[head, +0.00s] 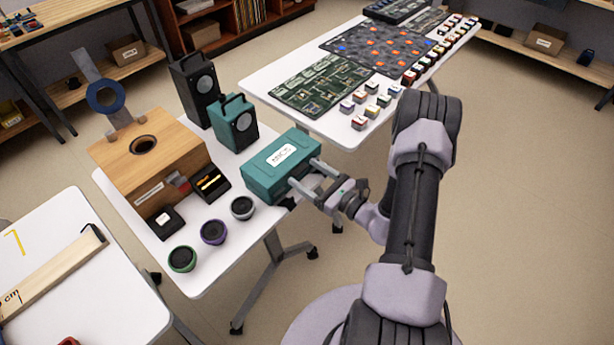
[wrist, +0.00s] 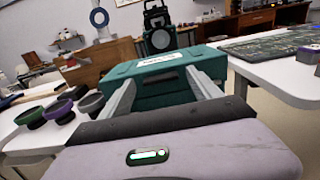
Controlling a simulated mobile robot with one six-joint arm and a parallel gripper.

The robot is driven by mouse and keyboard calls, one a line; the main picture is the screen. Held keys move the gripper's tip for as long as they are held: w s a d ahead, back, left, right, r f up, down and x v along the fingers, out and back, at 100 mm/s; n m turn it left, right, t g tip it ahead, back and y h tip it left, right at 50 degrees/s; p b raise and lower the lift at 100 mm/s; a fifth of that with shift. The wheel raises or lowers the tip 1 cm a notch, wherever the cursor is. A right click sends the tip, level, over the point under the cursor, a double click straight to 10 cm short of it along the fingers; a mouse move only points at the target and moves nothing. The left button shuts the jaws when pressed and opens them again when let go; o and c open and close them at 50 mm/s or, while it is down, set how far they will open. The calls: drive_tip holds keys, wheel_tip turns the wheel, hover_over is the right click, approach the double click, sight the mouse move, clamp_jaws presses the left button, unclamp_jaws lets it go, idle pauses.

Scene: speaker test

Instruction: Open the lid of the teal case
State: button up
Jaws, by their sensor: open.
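The teal case (head: 268,172) lies on the white table with its lid down and a white label on top. It also shows in the wrist view (wrist: 145,68), with a dark handle or latch on its near side. My gripper (head: 302,172) is open at the case's near right side. In the wrist view my gripper (wrist: 162,76) has its two grey fingers spread apart, pointing at the case's front, one towards each side of the dark part. Nothing is held between them. I cannot tell whether the fingertips touch the case.
A wooden box (head: 140,165) with a round hole stands left of the case. A teal speaker (head: 236,125) and a black speaker (head: 192,88) stand behind it. Several speaker cones (head: 213,232) line the near edge. A table (head: 345,135) with boards stands behind right.

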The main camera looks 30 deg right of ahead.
drive_tip(key=shift+w, duration=0.25)
drive_tip(key=shift+c, duration=0.4)
clamp_jaws()
drive_tip(key=shift+r, duration=0.1)
